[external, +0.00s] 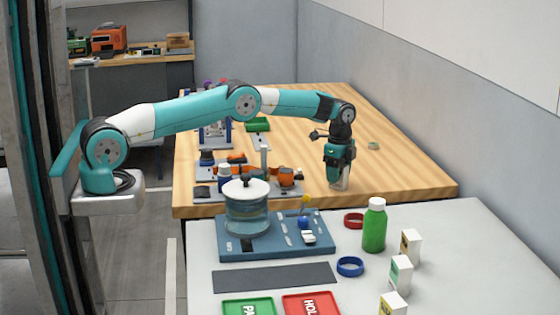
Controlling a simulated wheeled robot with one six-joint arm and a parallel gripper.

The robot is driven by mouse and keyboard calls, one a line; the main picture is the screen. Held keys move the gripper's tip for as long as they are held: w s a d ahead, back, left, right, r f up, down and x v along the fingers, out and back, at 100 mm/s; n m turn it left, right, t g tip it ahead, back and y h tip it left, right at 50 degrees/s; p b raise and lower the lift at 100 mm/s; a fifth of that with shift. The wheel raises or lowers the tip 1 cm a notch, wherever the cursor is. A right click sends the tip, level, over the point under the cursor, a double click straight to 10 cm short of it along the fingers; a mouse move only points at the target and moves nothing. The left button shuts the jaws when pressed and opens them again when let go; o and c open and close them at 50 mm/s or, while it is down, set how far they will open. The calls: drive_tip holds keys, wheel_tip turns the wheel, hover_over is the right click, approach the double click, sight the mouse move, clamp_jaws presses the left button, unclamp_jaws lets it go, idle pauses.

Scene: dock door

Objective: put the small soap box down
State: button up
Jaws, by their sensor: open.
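My gripper (340,183) points down at the right front part of the wooden table (410,183). It is open, with its tips at or close to the table top. A pale shape shows at the tips, and I cannot tell whether it is part of the fingers or a thing between them. Small white cartons stand on the grey table at the right: one with a yellowish label (411,245), one with a green label (400,273) and one at the bottom edge (393,304). I cannot tell which thing is the small soap box.
A green bottle (374,228), a red ring (354,221) and a blue ring (350,267) are on the grey table (460,260). A lidded glass jar (246,212) stands on a blue fixture (290,243). A green tray (248,308) and a red tray (311,305) lie in front.

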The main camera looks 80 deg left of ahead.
drive_tip(key=shift+r, duration=0.1)
wheel_tip(320, 180, up, 12)
drive_tip(key=shift+f, duration=0.1)
drive_tip(key=s+d+r+n+y, duration=0.1)
drive_tip(key=s+r+n, duration=0.3)
drive_tip(key=s+r, duration=0.3)
drive_tip(key=s+d+r+n, duration=0.2)
drive_tip(key=s+r+n, duration=0.3)
drive_tip(key=s, duration=0.4)
drive_tip(key=s+d+f+n+y, duration=0.1)
drive_tip(key=s+n, duration=0.2)
drive_tip(key=s, duration=1.1)
drive_tip(key=s+d+f+n+y, duration=0.1)
drive_tip(key=s+n, duration=0.3)
drive_tip(key=s, duration=1.1)
drive_tip(key=shift+d+f+y, duration=0.15)
drive_tip(key=shift+f+y, duration=0.45)
